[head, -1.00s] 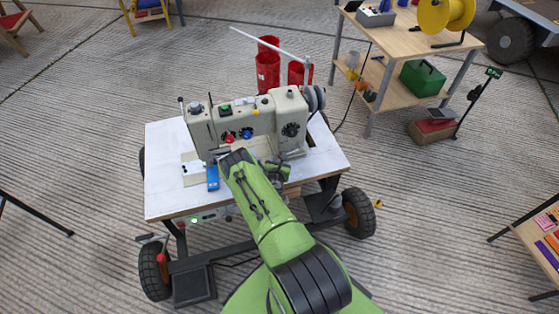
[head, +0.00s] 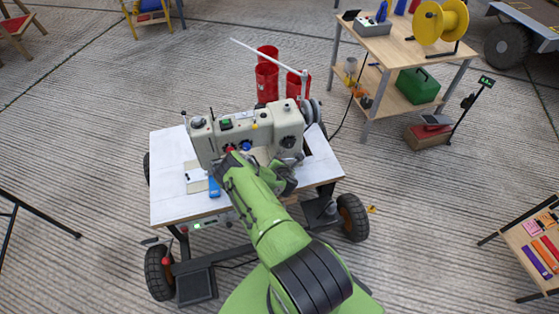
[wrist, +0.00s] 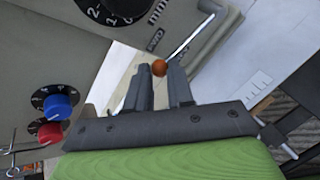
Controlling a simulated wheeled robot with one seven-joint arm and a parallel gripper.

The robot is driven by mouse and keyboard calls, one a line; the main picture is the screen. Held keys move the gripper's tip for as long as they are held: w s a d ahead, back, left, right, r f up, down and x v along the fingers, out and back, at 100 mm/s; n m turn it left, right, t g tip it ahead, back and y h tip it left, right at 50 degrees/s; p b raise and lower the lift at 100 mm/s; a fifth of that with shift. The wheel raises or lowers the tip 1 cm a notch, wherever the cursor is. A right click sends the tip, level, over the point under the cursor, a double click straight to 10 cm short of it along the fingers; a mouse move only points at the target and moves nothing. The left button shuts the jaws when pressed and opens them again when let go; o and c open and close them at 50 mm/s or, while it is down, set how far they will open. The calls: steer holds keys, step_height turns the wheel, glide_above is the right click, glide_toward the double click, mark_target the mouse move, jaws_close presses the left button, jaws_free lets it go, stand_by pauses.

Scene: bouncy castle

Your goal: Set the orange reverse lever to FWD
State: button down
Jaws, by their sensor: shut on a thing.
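The orange reverse lever (wrist: 159,68) shows as a small orange ball in the wrist view, on the end of a thin metal rod (wrist: 186,44). My gripper (wrist: 160,78) has its two dark fingers on either side of the ball, shut on it. The rod runs up and right from the ball towards the slot in the machine. In the head view my green arm reaches over the cream sewing machine (head: 262,124) and hides the lever.
A black numbered dial (wrist: 115,8) sits above the lever. A blue knob (wrist: 61,103) and a red knob (wrist: 50,132) are at the left. The machine stands on a white wheeled table (head: 180,212). Red cylinders (head: 266,82) stand behind it.

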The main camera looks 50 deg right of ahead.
steer(key=shift+w+d+r, duration=0.1)
steer(key=shift+d+r, duration=0.05)
steer(key=shift+r, duration=0.15)
steer(key=c, duration=1)
jaws_free()
steer(key=shift+f, duration=0.1)
steer(key=p+v, duration=0.4)
steer(key=v, duration=1.1)
steer(key=shift+s+r, duration=0.25)
steer(key=shift+s, duration=0.15)
